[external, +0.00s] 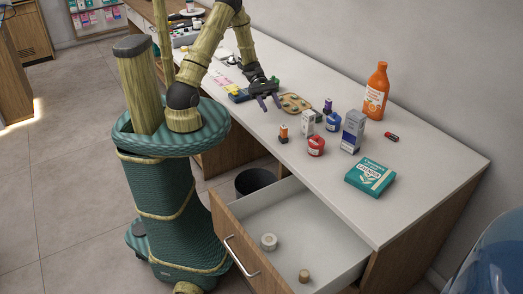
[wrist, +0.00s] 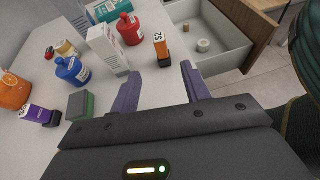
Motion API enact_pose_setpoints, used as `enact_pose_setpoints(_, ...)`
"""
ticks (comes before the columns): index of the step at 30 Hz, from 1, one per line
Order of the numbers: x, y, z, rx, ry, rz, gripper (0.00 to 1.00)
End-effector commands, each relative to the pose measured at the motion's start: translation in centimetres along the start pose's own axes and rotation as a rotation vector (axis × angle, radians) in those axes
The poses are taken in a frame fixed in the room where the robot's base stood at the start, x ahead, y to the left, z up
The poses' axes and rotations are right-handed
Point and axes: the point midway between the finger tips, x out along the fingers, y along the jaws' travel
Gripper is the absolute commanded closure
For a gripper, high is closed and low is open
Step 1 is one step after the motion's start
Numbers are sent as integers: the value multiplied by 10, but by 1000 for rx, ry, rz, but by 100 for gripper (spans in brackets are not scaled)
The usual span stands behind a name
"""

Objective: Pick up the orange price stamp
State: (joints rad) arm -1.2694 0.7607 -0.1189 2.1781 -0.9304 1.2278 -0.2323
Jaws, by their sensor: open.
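My gripper (external: 267,102) is open and empty, low over the counter, behind and left of the stamp in the external view. Its two purple fingers (wrist: 160,72) are apart in the wrist view and do not touch the stamp.
A white box (external: 308,122), a red bottle (external: 316,146) and a blue bottle (external: 334,122) stand right of the stamp. A purple stamp (external: 327,106) stands behind them. An open drawer (external: 322,208) with two small rolls juts out below the counter. A teal box (external: 370,176) lies further right.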

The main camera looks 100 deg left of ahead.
Motion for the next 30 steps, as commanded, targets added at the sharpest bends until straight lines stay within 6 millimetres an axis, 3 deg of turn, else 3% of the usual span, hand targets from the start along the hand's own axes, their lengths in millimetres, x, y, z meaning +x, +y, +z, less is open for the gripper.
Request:
enact_pose_setpoints(12, 71, -1, 1, -1, 0, -3, 54)
enact_pose_setpoints(26, 81, 0, 1, -1, 1, 0, 54)
enact_pose_setpoints(30, 96, -2, 4, -2, -1, -4, 54)
